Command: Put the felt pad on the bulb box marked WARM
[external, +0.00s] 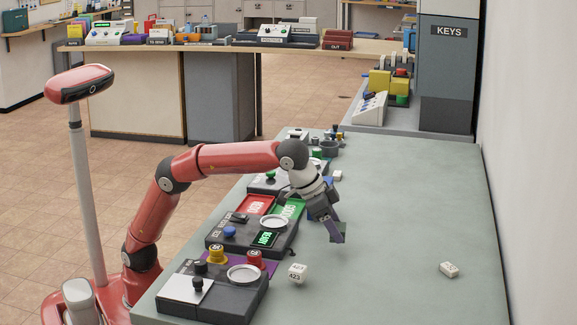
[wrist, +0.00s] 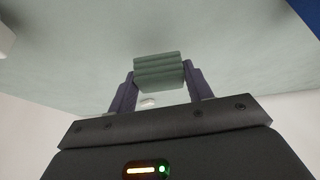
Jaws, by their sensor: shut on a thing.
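My gripper (external: 337,234) hangs over the right-hand counter, its dark purple fingers pointing down. In the wrist view my gripper (wrist: 160,72) is shut on a grey-green, ridged block (wrist: 159,69), which looks like the felt pad. In the external view I cannot make out the pad apart from the fingers. A small white box (external: 449,269) lies on the counter to the right of my gripper; its print is too small to read. A small white thing (wrist: 147,102) shows beyond the fingers in the wrist view. I cannot tell which box is marked WARM.
A white box marked 423 (external: 297,274) stands at the counter's front. Dark device panels with round dishes, such as this one (external: 244,274), line the left edge. A grey KEYS cabinet (external: 447,75) stands at the back. The counter's right half (external: 400,215) is mostly clear.

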